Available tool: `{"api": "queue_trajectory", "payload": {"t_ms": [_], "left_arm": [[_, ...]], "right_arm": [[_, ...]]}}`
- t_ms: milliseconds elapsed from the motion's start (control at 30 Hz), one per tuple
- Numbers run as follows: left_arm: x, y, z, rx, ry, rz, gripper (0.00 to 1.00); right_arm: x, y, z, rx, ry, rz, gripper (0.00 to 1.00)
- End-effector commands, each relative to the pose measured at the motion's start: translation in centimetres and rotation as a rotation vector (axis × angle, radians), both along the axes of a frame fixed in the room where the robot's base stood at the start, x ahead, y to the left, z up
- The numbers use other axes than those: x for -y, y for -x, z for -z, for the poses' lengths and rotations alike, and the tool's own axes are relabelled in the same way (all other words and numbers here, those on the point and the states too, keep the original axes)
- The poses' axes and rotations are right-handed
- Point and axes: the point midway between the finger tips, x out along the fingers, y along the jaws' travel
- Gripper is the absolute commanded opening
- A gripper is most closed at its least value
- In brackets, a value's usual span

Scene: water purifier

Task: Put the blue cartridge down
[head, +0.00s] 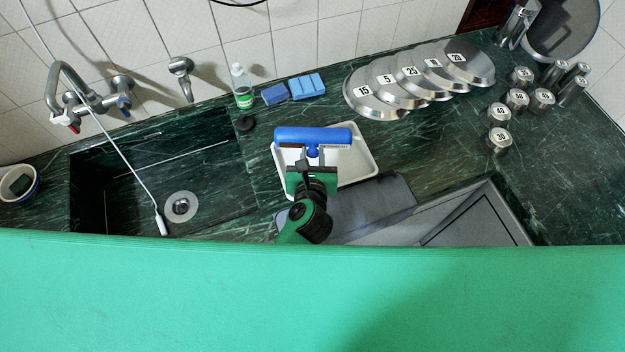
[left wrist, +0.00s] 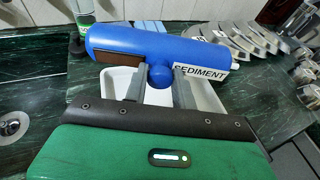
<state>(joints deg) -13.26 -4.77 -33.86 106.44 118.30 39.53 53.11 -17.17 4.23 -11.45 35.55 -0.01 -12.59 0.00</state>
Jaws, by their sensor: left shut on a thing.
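The blue cartridge (head: 330,136) lies sideways over the back part of a white tray (head: 361,165) in the head view. In the left wrist view the cartridge (left wrist: 150,48) carries a white label reading SEDIMENT and a brown patch, with a round blue knob below its middle. My left gripper (head: 312,152) is shut on the cartridge at that knob, with its grey fingers on either side in the left wrist view (left wrist: 160,78). I cannot tell whether the cartridge touches the tray. My right gripper is not in view.
A dark green counter holds a sink (head: 228,190) at left and numbered metal lids (head: 410,82) with several weights (head: 516,100) at right. A green-labelled bottle (head: 242,88) and blue sponges (head: 306,86) stand behind the tray. A grey recess (head: 455,225) lies front right.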

Motion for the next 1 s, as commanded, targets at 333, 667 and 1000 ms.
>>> {"api": "queue_trajectory", "payload": {"t_ms": [333,667,1000], "left_arm": [[0.0,0.0,5.1,0.002,0.0,0.0,0.03],[0.0,0.0,7.2,0.002,0.0,0.0,0.03],[0.0,0.0,9.4,0.002,0.0,0.0,0.03]], "right_arm": [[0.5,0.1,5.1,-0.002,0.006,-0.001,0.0],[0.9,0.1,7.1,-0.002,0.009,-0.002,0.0],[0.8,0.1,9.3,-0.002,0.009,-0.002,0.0]]}}
